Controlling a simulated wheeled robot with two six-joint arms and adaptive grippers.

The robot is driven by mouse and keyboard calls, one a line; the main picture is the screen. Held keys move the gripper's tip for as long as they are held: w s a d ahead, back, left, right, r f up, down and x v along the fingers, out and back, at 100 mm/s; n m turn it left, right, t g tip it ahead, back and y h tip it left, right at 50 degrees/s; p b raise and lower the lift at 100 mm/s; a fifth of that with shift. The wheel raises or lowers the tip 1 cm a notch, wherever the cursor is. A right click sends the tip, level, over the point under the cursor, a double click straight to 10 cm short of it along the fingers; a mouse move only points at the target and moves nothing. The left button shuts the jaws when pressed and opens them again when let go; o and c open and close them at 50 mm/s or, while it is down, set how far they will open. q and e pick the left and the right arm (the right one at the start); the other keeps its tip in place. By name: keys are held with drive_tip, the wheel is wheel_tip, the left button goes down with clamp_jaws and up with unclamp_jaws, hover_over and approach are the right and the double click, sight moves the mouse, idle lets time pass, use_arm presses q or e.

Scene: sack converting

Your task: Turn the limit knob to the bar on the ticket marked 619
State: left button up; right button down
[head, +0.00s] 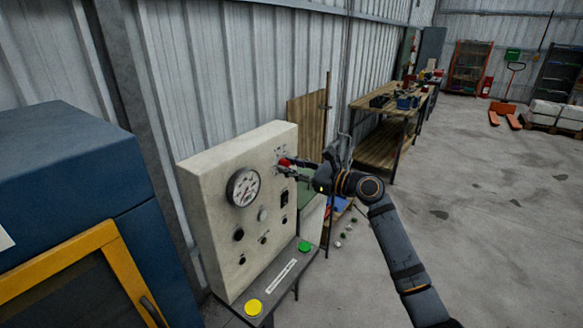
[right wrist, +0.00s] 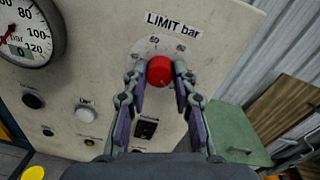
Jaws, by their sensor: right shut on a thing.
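The red limit knob (right wrist: 160,70) sits on the cream control panel under a label reading "LIMIT bar" (right wrist: 172,24). A scale with small numbers rings the knob; its pointer cannot be made out. My right gripper (right wrist: 159,82) has its two fingers on either side of the knob and is shut on it. In the head view the red knob (head: 284,161) shows at the panel's upper right, with my right gripper (head: 287,167) at it. No ticket marked 619 can be read in either view. My left gripper is not in view.
The panel (head: 225,170) also carries a round gauge (head: 243,187), small knobs and a black switch (right wrist: 146,128). A ledge below holds a yellow button (head: 253,307), a green button (head: 304,246) and a white strip (head: 281,276). A blue machine (head: 70,170) stands at left; open floor lies right.

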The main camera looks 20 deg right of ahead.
drive_tip(key=n+b, duration=0.1)
drive_tip(key=n, duration=0.3)
drive_tip(key=shift+n, duration=0.4)
drive_tip(key=n+b, duration=0.2)
drive_tip(key=n, duration=0.2)
drive_tip(key=shift+f+h, duration=0.1)
drive_tip(key=shift+h, duration=0.2)
drive_tip(key=n+b, duration=0.2)
drive_tip(key=n, duration=0.2)
drive_tip(key=shift+n, duration=0.4)
drive_tip(key=shift+a+f+n+t+b, duration=0.1)
drive_tip(key=shift+n+t+b, duration=0.1)
drive_tip(key=shift+n+b, duration=4.1)
drive_tip(key=shift+f+n+t+b, duration=0.15)
drive_tip(key=shift+n+b, duration=1.75)
drive_tip(key=shift+n, duration=4.8)
drive_tip(key=c, duration=1.1)
unclamp_jaws()
drive_tip(key=shift+r, duration=0.15)
